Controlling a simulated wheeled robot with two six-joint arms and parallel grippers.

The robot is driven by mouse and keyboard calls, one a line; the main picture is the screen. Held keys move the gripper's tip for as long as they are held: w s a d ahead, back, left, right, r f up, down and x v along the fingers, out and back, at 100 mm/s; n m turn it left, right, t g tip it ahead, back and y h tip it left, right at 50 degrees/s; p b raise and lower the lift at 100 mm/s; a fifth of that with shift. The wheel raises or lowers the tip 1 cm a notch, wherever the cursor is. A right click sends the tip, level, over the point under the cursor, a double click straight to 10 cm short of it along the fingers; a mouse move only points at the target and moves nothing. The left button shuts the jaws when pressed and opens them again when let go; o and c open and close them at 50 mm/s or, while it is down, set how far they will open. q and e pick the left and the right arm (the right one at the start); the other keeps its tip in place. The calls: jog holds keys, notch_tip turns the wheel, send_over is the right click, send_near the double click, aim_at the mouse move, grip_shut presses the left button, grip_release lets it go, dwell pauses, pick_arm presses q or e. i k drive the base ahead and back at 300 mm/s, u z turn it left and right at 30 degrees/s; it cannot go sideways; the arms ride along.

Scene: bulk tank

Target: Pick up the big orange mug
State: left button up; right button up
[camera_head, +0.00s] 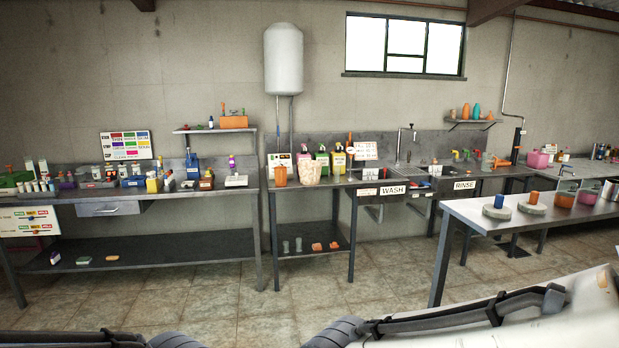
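An orange cup-shaped vessel (281,176) stands upright near the left end of the middle steel table, left of a cream patterned container. A second orange vessel (564,200) stands on the right-hand table beside a pink one. Both are far off and small, and I cannot tell which of them is the big orange mug or see a handle clearly. Parts of my own arms show along the bottom edge, well away from both vessels. Neither of my grippers is in view.
The middle table (342,182) also holds several bottles. A left bench (240,188) carries many bottles and boxes. The right-hand table (470,213) stands nearer, with two grey discs bearing blue and orange pieces. Tiled floor (225,285) lies open before the middle table.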

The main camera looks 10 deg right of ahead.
aim_at(310, 172)
jog(key=u, duration=0.25)
jog(key=i, duration=4.85)
jog(key=u, duration=2.55)
jog(key=k, duration=1.05)
jog(key=z, duration=0.55)
